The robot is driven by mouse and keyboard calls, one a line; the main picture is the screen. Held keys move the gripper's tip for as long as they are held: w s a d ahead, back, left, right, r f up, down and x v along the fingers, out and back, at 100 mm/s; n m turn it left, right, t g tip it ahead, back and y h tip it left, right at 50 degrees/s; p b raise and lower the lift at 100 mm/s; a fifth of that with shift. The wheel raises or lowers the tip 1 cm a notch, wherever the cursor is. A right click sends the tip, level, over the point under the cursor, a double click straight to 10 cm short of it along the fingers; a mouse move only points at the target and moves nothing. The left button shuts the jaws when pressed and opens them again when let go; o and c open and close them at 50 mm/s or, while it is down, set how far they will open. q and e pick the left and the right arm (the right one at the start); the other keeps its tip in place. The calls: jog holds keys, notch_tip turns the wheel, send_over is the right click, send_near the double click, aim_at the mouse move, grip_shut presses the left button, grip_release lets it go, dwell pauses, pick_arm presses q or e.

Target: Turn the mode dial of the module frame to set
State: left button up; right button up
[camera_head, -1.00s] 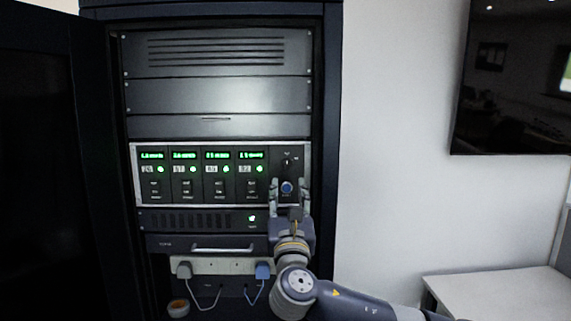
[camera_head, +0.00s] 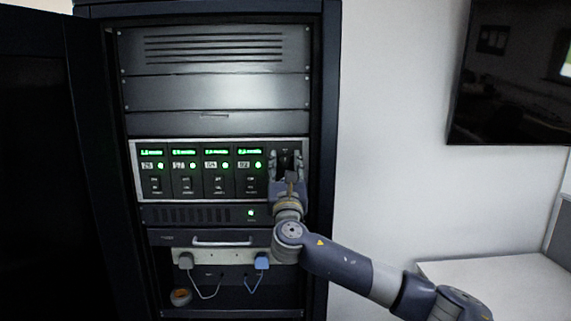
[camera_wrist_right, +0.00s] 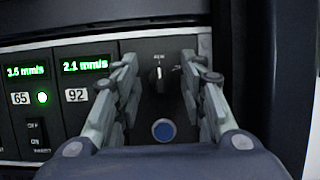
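The module frame (camera_head: 205,142) sits in the rack, with green displays and lit green lamps on its modules. Its mode dial (camera_wrist_right: 160,79) is a black knob with a light pointer line, on the dark panel at the frame's right end. A round blue button (camera_wrist_right: 164,130) lies below the dial. My right gripper (camera_head: 286,156) is in front of this panel and hides most of it in the head view. In the right wrist view its fingers (camera_wrist_right: 167,72) are open, one on each side of the dial, apart from it. My left gripper is not in view.
The rack's open door (camera_head: 35,170) stands at the left. Below the frame are a vented unit (camera_head: 190,215), a drawer handle (camera_head: 222,240) and a power strip with plugs and cables (camera_head: 222,258). A white table (camera_head: 490,285) stands at the lower right.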

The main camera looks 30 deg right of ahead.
grip_shut()
jog(key=shift+m, duration=0.3)
jog(key=m+b, duration=0.1)
jog(key=m+g+h+b, duration=0.1)
jog(key=m, duration=0.1)
jog(key=shift+f+h, duration=0.2)
jog(key=shift+h, duration=0.1)
jog(key=m+g+h+b, duration=0.1)
jog(key=m+b, duration=0.1)
jog(key=m, duration=0.1)
jog(key=shift+w+a+m+g, duration=0.1)
jog(key=shift+m+g, duration=0.3)
jog(key=m+g+h+b, duration=0.1)
jog(key=m+g+b, duration=0.1)
jog(key=m, duration=0.2)
jog(key=shift+r+m, duration=0.15)
jog(key=shift+m, duration=0.25)
jog(key=shift+r+m+g+b, duration=0.15)
jog(key=shift+m+g, duration=0.3)
jog(key=shift+m, duration=0.55)
jog(key=shift+f+m+g+b, duration=0.15)
jog(key=shift+m+g, duration=0.3)
jog(key=shift+m, duration=0.55)
jog(key=shift+r, duration=0.15)
